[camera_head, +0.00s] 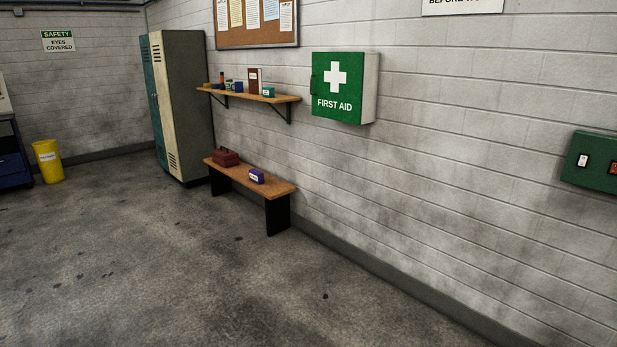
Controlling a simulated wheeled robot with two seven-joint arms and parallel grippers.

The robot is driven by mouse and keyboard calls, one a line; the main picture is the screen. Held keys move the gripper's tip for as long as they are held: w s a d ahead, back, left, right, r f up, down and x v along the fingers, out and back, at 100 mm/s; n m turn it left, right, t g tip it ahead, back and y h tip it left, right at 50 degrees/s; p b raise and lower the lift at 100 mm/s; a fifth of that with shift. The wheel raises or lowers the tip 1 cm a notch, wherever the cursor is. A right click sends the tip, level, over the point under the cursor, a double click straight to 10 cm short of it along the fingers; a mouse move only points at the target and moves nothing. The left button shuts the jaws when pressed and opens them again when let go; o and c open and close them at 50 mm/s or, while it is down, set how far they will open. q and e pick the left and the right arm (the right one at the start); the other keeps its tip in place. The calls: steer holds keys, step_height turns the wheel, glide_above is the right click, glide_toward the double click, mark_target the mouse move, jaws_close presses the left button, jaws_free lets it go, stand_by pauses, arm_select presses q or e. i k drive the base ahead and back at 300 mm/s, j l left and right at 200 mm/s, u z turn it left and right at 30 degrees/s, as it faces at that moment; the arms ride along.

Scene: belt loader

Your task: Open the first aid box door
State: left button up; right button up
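The first aid box (345,88) is mounted on the white block wall, right of the small shelf. Its green front door carries a white cross and the words FIRST AID, and it looks shut. A dark handle (313,85) shows at the door's left edge. The box's pale side faces right. Neither of my grippers is in view.
A wooden shelf (283,99) with several small items is left of the box. Below it stands a low bench (277,189) with a red case and a purple box. A locker (186,105) and yellow bin (48,163) are farther left. The floor in front is clear.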

mark_target(337, 79)
steer(key=i+j+z, duration=0.1)
steer(key=i, duration=2.15)
